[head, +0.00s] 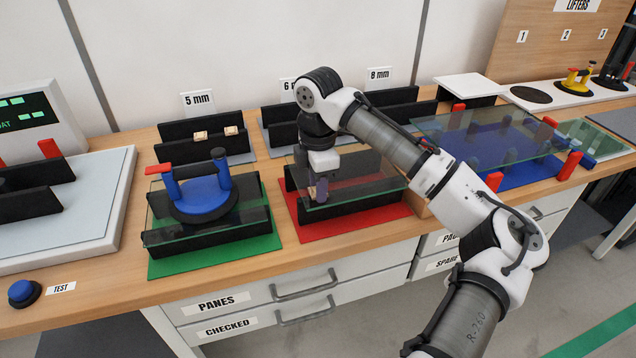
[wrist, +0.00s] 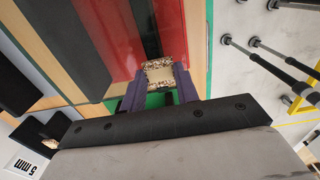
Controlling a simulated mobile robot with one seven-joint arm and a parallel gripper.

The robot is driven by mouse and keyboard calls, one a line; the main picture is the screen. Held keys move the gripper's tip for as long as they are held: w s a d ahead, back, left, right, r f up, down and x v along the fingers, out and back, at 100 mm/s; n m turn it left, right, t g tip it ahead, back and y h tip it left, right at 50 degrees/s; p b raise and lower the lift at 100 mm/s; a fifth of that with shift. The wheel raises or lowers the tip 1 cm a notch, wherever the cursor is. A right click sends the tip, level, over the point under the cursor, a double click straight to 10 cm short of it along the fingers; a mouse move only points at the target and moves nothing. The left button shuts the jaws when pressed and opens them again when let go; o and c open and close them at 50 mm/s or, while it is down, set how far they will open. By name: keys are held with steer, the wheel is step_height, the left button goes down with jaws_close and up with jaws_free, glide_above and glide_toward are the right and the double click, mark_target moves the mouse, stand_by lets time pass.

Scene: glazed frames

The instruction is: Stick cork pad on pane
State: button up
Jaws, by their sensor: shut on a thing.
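My gripper (head: 318,192) is shut on a small cork pad (wrist: 161,74), seen between its two purple fingers in the wrist view. In the head view the gripper points down at the left end of a glass pane (head: 362,178) over the black rack on the red mat (head: 302,232). I cannot tell whether the pad touches the glass. Another pane (head: 248,222) lies on the black rack on the green mat (head: 212,262), with a blue suction lifter (head: 203,199) on it. Two more cork pads (head: 200,135) (head: 231,130) sit by the 5 mm rack.
Black slotted racks (head: 390,97) stand behind, under the thickness labels. A larger pane (head: 480,130) lies at right among red and blue pegs. A tester with a pale plate (head: 75,228) and a blue button (head: 22,292) is at left. Other lifters (head: 575,82) stand at the back right.

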steer(key=o, duration=0.9)
step_height(320, 180, up, 14)
steer(key=shift+f+b, duration=0.1)
steer(key=shift+b, duration=0.6)
